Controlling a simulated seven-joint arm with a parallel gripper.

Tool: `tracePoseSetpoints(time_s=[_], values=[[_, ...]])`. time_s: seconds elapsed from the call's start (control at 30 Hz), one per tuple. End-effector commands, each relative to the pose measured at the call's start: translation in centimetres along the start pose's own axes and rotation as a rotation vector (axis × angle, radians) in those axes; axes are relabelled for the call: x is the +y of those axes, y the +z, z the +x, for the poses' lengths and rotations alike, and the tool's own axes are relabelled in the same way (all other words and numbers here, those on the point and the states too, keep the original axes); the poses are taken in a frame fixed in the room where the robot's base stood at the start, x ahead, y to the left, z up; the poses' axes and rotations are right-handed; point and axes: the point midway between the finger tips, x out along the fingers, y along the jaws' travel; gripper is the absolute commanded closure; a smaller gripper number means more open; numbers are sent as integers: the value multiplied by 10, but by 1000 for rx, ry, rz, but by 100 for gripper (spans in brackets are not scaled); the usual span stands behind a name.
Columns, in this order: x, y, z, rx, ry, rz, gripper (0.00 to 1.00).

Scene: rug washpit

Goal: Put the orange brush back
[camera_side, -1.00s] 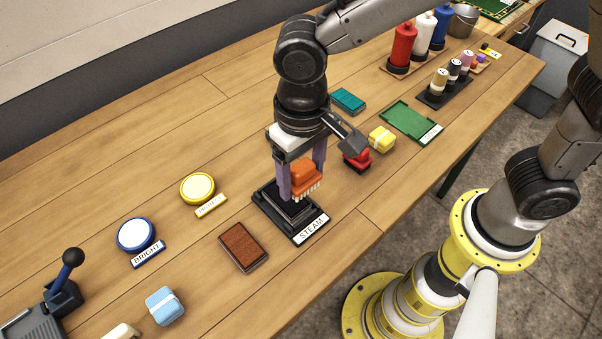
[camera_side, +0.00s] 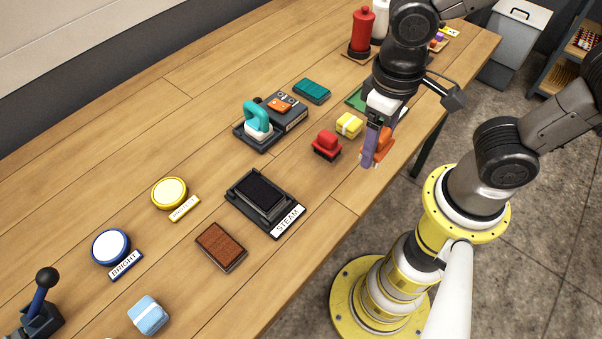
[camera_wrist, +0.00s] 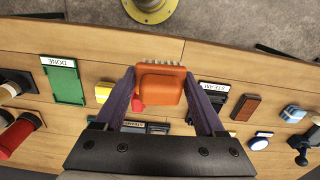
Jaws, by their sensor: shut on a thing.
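The orange brush (camera_side: 383,145) is held between the two purple fingers of my gripper (camera_side: 371,145), above the near edge of the table. In the wrist view the orange brush (camera_wrist: 160,82) sits upright between the fingertips of my gripper (camera_wrist: 160,90), its pale bristles toward the top of the picture. The red brush (camera_side: 326,145) stands on the table left of my gripper. A green tray (camera_side: 355,98) lies behind my gripper, partly hidden by it; in the wrist view its label reads DONE.
A yellow block (camera_side: 349,125) stands close by my gripper. The STEAM pad (camera_side: 262,195), a brown block (camera_side: 221,247) and a teal-handled tool (camera_side: 257,118) on a dark base lie to the left. A red bottle (camera_side: 362,32) stands at the back.

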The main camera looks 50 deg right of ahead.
Motion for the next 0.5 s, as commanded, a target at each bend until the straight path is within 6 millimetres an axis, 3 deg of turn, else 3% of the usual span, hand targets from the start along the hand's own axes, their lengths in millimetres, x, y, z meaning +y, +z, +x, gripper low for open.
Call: tracePoseSetpoints(time_s=[0.1, 0.23, 0.5], values=[[10, 3, -5, 2, -1, 39, 80], [8, -8, -3, -4, 2, 54, 80], [-15, -60, 23, -5, 2, 53, 80]])
